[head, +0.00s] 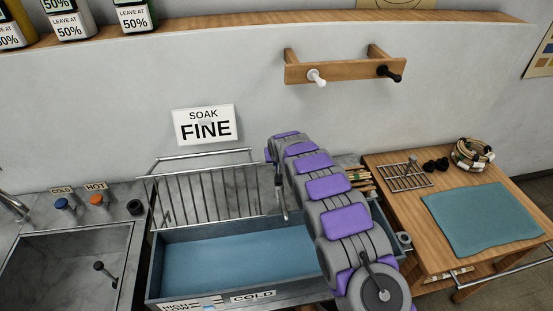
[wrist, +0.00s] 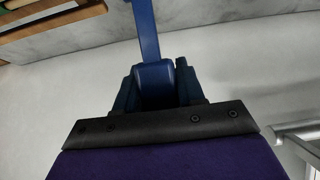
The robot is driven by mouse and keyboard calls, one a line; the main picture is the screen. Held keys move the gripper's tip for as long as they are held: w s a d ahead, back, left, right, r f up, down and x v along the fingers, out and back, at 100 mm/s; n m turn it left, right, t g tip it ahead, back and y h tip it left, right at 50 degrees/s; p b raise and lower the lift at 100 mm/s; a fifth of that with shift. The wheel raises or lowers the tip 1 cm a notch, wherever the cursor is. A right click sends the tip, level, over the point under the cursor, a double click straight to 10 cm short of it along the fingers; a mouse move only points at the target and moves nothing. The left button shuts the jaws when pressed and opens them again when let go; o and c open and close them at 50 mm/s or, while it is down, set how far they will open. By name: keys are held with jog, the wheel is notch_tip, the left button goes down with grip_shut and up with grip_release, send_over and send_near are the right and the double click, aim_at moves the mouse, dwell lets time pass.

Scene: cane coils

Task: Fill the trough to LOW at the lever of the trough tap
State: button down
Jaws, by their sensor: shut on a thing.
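The trough (head: 153,275) stands at the lower middle of the head view, with a flat blue surface inside; I cannot tell water from floor. A HIGH/LOW label (head: 188,305) and a COLD label (head: 253,296) are on its front. A thin metal spout (head: 280,190) hangs over it beside my arm. My gripper (wrist: 155,88) shows in the wrist view, shut, with a blue bar (wrist: 146,30) rising from between its dark jaws. The bar looks like the lever of the trough tap, but its base is hidden. In the head view my arm hides the gripper's grip.
A wire rack (head: 205,195) stands behind the trough. A sink (head: 65,260) with blue and orange knobs is at left. A wooden table (head: 400,165) with a teal mat (head: 482,220) is at right. A SOAK FINE sign (head: 205,125) and a peg rail (head: 345,70) are at the wall.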

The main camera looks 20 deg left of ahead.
jog(key=shift+w+a+f, duration=0.1)
jog(key=shift+w+f, duration=0.05)
jog(key=shift+f, duration=0.2)
dwell(0.4)
jog(key=c, duration=1.1)
grip_release()
jog(key=o, duration=0.3)
jog(key=shift+w+a, duration=0.15)
jog(key=shift+a, duration=0.05)
jog(key=shift+o, duration=0.2)
jog(key=shift+d+r, duration=0.15)
jog(key=p+v, duration=0.1)
jog(key=v, duration=1.6)
